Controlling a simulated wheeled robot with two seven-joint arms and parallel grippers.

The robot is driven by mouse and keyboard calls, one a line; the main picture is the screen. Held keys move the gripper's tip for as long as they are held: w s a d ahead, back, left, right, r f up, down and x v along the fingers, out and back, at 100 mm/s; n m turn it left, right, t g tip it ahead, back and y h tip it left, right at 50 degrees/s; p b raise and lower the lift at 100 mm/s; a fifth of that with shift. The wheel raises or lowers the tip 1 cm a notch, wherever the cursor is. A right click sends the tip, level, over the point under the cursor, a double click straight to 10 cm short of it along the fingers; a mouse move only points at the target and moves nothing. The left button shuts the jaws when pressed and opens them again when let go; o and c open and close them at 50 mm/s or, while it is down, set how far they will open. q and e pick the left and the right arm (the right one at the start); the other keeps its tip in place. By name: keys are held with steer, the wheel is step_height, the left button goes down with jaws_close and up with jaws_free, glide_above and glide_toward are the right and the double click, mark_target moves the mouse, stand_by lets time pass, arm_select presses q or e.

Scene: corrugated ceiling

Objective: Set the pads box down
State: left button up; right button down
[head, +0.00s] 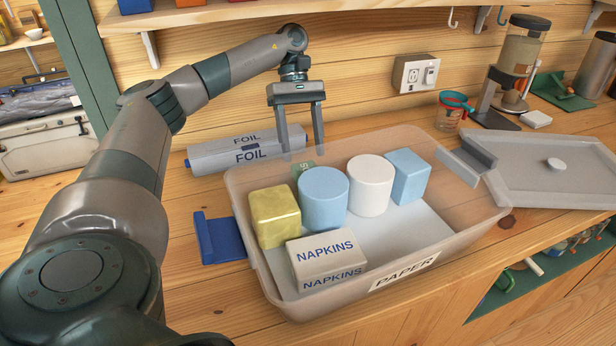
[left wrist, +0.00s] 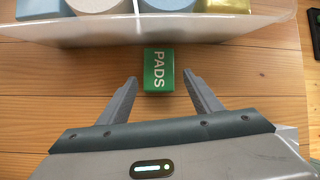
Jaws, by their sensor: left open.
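The pads box (left wrist: 158,70) is small and green with white lettering. In the left wrist view it lies on the wooden counter beside the wall of the clear bin, just beyond my fingertips and between their lines. In the head view only a green part of the pads box (head: 304,169) shows through the bin's far wall. My left gripper (head: 302,148) points down behind the bin, its fingers apart and empty; they also show in the left wrist view (left wrist: 160,78). My right gripper is not in view.
The translucent bin (head: 480,222) labelled PAPER holds a napkins box (head: 325,257), rolls and blocks. A foil box (head: 215,155) lies behind it. A wall socket (head: 414,73) is behind.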

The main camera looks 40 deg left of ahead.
arm_select(q)
steer(key=p+x, duration=0.1)
steer(key=x, duration=0.3)
steer(key=shift+d+p, duration=0.1)
steer(key=shift+p, duration=0.25)
steer(key=shift+s+d+f, duration=0.15)
steer(key=shift+d+f, duration=0.1)
steer(key=shift+f, duration=0.2)
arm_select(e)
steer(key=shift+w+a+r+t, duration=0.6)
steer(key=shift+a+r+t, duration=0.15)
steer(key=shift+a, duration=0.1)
arm_select(q)
steer(key=c, duration=0.9)
steer(key=shift+c, duration=0.4)
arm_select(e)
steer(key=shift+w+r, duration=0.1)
arm_select(q)
steer(key=shift+r, duration=0.15)
